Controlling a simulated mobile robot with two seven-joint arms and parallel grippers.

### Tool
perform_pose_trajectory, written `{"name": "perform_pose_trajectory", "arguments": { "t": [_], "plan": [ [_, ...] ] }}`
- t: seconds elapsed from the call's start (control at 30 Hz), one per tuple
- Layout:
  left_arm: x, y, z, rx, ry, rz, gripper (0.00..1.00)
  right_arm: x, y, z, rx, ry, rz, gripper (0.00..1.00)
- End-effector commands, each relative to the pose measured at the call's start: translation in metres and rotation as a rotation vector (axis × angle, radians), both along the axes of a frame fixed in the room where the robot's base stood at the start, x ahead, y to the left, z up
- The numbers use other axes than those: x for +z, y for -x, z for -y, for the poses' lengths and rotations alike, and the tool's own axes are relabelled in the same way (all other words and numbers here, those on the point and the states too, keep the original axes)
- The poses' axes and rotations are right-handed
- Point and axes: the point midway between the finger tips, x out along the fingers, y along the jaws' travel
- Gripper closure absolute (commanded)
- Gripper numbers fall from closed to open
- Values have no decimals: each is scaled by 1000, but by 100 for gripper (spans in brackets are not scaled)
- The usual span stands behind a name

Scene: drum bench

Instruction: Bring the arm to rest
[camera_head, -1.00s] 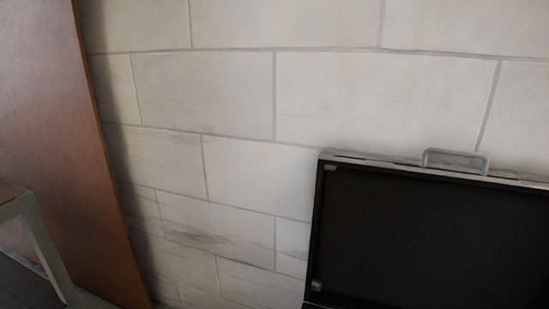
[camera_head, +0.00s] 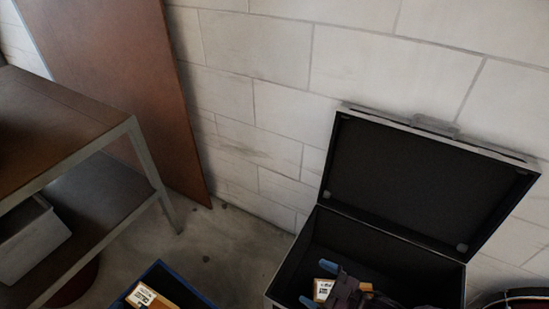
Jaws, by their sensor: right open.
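My right gripper (camera_head: 320,287) shows at the bottom of the head view, dark with blue fingertips. Its fingers are apart, over the open black case (camera_head: 328,222). A white-labelled item with some orange (camera_head: 323,291) shows between and behind the fingers; I cannot tell whether they touch it. The gripper's body hides part of the case's inside, and the frame's lower edge cuts the arm off. My left gripper is not in view.
The case lid (camera_head: 420,180) stands open near the block wall (camera_head: 260,60). A blue-edged bin (camera_head: 196,291) holds a labelled orange item (camera_head: 150,297). A shelved bench (camera_head: 60,120) with a grey bin (camera_head: 28,240) stands left. Bare floor (camera_head: 225,240) lies between.

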Motion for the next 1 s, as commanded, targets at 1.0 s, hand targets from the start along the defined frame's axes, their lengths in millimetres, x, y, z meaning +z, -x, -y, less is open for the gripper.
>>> {"name": "perform_pose_trajectory", "arguments": {
  "t": [1.0],
  "plan": [
    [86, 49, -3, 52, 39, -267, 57, 209, 151, 150, -938, 159, -417, 0]
  ]
}}
